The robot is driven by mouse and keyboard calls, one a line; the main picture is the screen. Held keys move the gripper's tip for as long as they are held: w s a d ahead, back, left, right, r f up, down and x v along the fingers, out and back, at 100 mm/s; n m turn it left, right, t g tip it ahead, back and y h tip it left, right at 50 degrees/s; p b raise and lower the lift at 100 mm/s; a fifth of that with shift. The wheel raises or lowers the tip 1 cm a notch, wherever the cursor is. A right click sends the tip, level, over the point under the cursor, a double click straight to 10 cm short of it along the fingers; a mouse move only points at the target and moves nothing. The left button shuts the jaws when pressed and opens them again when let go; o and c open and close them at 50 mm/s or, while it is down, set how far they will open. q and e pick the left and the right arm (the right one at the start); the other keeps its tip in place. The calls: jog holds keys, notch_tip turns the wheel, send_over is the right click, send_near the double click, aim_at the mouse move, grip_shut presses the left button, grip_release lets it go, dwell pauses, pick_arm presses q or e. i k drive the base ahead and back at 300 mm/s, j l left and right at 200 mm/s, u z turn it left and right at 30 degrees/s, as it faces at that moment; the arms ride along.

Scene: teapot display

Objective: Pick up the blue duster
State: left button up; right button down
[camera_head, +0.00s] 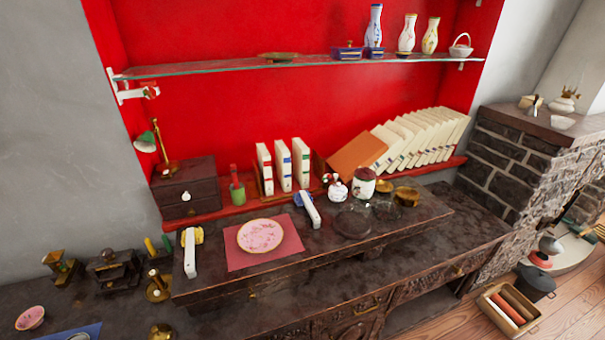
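The blue duster (311,210) lies on the dark raised cabinet top, right of the pink plate. It has a white handle pointing toward the front and a small blue head at its back end. The head is close to the right edge of the red mat. Neither of my grippers shows in the head view.
A pink plate (260,235) sits on a red mat (287,244). A yellow-headed duster (190,255) with a white handle lies at the left. A small white pot (337,191) and dark round dishes (353,222) stand right of the blue duster. Books stand behind.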

aim_at(301, 198)
jog(key=i+l+u, duration=0.15)
jog(key=l+u, duration=0.15)
jog(key=l, duration=0.75)
jog(key=l+u, duration=0.3)
jog(key=l, duration=0.7)
jog(key=i, duration=0.05)
